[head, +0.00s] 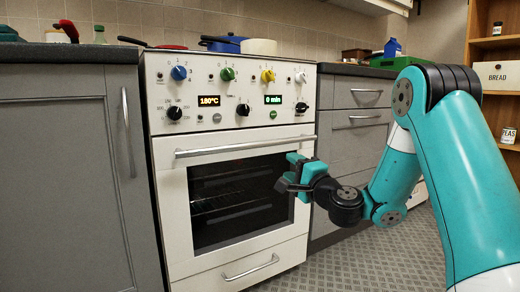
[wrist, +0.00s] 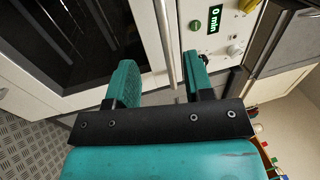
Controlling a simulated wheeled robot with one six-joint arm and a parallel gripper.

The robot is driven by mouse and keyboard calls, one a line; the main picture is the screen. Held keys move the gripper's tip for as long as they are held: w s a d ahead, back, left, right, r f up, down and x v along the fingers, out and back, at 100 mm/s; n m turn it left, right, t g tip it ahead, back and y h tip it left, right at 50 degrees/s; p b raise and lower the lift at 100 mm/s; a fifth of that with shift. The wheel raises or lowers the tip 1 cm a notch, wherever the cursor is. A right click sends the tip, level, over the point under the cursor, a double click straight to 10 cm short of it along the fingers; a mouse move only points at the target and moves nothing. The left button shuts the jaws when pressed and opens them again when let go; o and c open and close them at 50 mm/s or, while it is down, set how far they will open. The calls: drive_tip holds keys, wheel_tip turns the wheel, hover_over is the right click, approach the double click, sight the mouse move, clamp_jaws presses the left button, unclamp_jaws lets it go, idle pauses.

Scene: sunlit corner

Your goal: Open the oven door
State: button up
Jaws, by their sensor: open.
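The white oven (head: 160,215) has a dark glass door (head: 235,195), which looks shut, with racks behind the glass. A straight metal handle (head: 245,146) runs across the door's top. My gripper (head: 288,174) is in front of the door's right side, just below the handle's right end. In the wrist view, my gripper (wrist: 160,78) is open, with its two teal fingers apart. The handle (wrist: 164,35) runs into the gap between them in that picture. Nothing is gripped, and I cannot tell how far the bar is from the fingers.
Above the door is a control panel (head: 230,90) with coloured knobs and lit displays. A lower drawer handle (head: 250,267) is below. Grey cabinets (head: 65,180) flank the oven. The patterned floor (head: 380,265) is clear at the right. A shelf (head: 495,90) stands far right.

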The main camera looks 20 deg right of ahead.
drive_tip(key=p, duration=1.1)
approach(262, 146)
drive_tip(key=w+r, duration=0.1)
drive_tip(key=w, duration=0.1)
drive_tip(key=p+x, duration=0.1)
drive_tip(key=x, duration=0.3)
drive_tip(key=p+x, duration=0.1)
drive_tip(key=x, duration=0.4)
drive_tip(key=shift+a+f+p, duration=0.1)
drive_tip(key=shift+f+p, duration=0.15)
drive_tip(key=shift+p, duration=0.05)
clamp_jaws()
